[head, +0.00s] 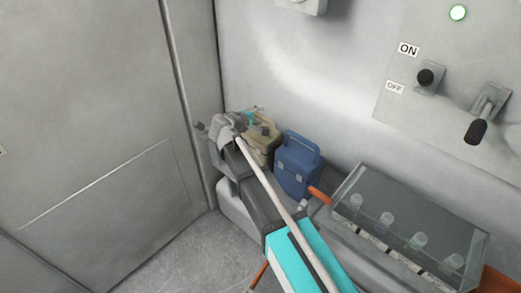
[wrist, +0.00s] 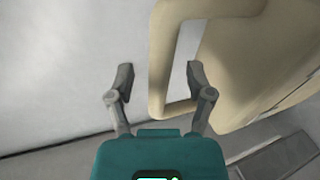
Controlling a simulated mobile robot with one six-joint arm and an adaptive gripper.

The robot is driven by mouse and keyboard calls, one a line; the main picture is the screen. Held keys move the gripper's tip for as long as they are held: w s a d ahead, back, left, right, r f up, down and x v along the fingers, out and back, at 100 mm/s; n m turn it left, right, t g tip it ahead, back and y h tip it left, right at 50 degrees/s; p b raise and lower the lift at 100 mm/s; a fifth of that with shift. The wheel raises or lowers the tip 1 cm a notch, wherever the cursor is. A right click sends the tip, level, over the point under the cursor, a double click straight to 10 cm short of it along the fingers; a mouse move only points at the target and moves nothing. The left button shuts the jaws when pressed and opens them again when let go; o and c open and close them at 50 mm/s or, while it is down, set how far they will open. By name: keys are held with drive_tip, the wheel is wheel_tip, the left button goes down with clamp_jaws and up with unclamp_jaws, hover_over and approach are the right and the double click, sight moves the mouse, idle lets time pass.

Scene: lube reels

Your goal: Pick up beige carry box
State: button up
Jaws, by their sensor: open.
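The beige carry box (head: 266,150) stands in the corner by the back wall in the head view, partly hidden by my arm. In the wrist view its body (wrist: 255,60) fills the upper right, and its looped handle (wrist: 158,62) reaches left from it. My gripper (wrist: 160,76) is open. One bar of the handle lies between its two fingers in the picture, and the right finger shows within the loop. I see no finger closed on the handle. In the head view my gripper (head: 256,110) is small, at the top of the box.
A blue carry box (head: 297,165) stands just right of the beige one. A glass-topped case with several clear cylinders (head: 420,241) is at lower right. Walls close in behind and left. A switch panel (head: 450,70) is on the right wall. Some floor (head: 180,255) is clear.

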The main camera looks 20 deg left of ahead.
idle(0.3)
clamp_jaws()
drive_tip(key=shift+r, duration=0.15)
idle(0.5)
wheel_tip(320, 180, up, 10)
drive_tip(key=p, duration=1)
drive_tip(key=shift+f, duration=0.2)
idle(0.4)
